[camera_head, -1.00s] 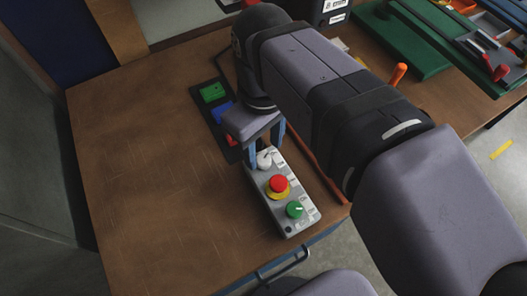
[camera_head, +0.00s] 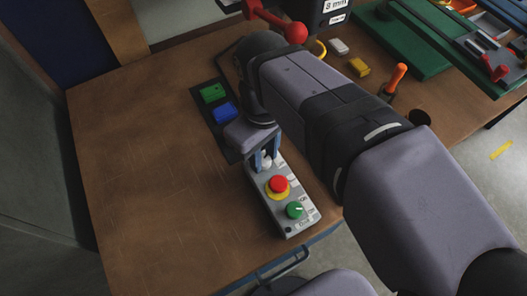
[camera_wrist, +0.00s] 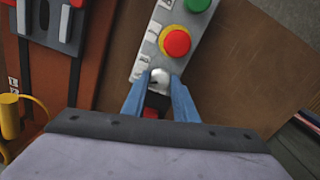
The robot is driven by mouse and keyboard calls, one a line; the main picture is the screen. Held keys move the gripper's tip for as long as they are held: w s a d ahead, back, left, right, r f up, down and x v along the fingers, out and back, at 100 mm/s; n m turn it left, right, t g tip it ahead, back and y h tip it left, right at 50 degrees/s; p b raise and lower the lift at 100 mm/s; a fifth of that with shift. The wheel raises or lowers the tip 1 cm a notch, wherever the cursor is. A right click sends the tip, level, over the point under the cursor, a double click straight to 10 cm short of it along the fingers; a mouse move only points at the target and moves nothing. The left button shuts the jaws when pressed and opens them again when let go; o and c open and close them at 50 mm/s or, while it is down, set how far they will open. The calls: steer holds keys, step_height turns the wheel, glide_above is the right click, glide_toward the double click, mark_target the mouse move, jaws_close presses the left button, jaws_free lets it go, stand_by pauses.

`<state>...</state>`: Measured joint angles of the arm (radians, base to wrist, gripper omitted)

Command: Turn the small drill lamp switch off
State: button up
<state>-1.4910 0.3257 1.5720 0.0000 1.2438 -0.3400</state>
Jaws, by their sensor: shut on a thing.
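A grey control box (camera_head: 291,219) lies on the brown table. It carries a red mushroom button on a yellow ring (camera_head: 278,185), a green knob (camera_head: 294,210) and a white-grey knob (camera_head: 266,161) at its far end. My gripper (camera_head: 266,158) points down over that far end with its blue fingers closed on the white-grey knob. In the wrist view the knob (camera_wrist: 159,77) sits between the two fingertips, and the red button (camera_wrist: 177,42) is just beyond it. Small labels run along the box edge; their text is too small to read.
A dark panel with a green block (camera_head: 213,93) and a blue block (camera_head: 224,112) lies behind the box. A red-knobbed lever (camera_head: 295,32), an orange handle (camera_head: 398,72) and a green tray (camera_head: 420,50) stand at the back. The left part of the table (camera_head: 130,150) is clear.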

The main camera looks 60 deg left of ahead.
steer(key=shift+r+m+p, duration=0.1)
steer(key=shift+m+p, duration=0.8)
steer(key=shift+m, duration=0.3)
steer(key=m+p, duration=0.2)
steer(key=m, duration=0.1)
steer(key=m+p, duration=0.2)
steer(key=m, duration=0.4)
steer(key=shift+m+p, duration=0.3)
steer(key=shift+p, duration=0.1)
steer(key=o, duration=1.1)
steer(key=shift+c, duration=0.2)
